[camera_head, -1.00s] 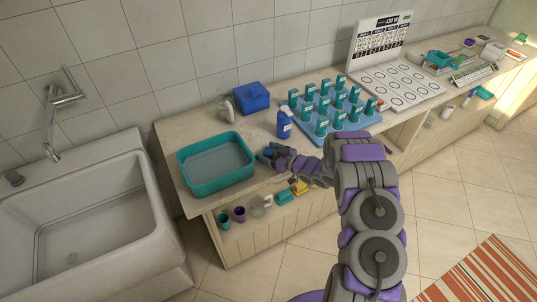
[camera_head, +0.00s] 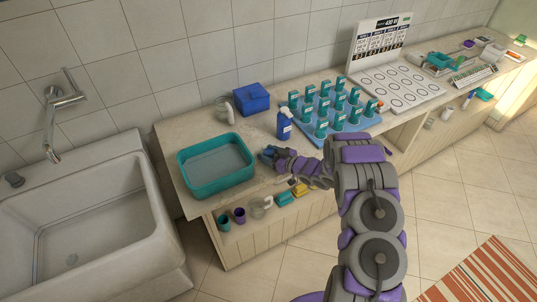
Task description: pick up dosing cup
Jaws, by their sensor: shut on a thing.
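My gripper (camera_head: 268,155) is just above the front of the counter, between the teal basin and the blue spray bottle. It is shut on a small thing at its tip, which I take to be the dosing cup. The thing is mostly hidden by the fingers and too small to make out clearly. My arm reaches in from the right, over the counter's front edge.
The teal basin (camera_head: 186,187) is left of my gripper. The blue bottle (camera_head: 284,127), a blue box (camera_head: 252,98) and a clear jar (camera_head: 225,110) stand behind. A blue rack (camera_head: 333,140) of teal-capped items is right. Cups (camera_head: 239,215) and sponges (camera_head: 284,199) sit on the shelf below.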

